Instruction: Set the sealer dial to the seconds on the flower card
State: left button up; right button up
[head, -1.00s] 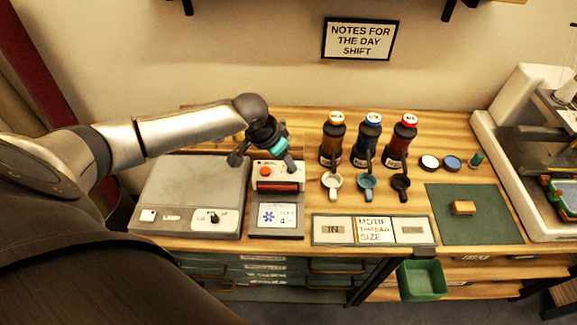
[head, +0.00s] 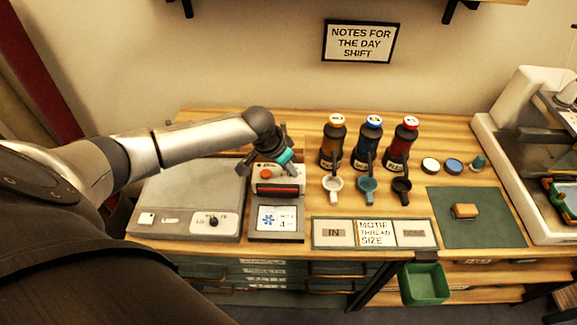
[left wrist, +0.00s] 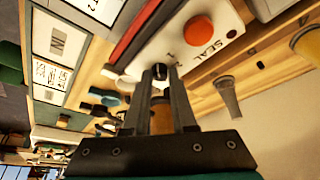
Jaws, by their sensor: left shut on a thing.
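The sealer (head: 290,183) is a small white box with a red button (head: 266,174) and a red bar across its front. The flower card (head: 272,219) lies on the dark plate in front of it, with a blue flower and what looks like a 4. My left gripper (head: 291,171) reaches down to the right part of the sealer's top. In the left wrist view its fingers (left wrist: 160,73) are shut on the small black dial (left wrist: 158,71), beside the SEAL label and red button. The dial is hidden in the head view. My right gripper is out of view.
A grey lamp box (head: 190,195) with its own knob stands left of the sealer. Three bottles (head: 367,145) with small cups before them stand to the right. A motif, thread and size board (head: 375,232) lies at the front edge. A green mat (head: 500,205) lies further right.

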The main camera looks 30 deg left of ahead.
pick_arm(q)
grip_shut()
dwell(0.3)
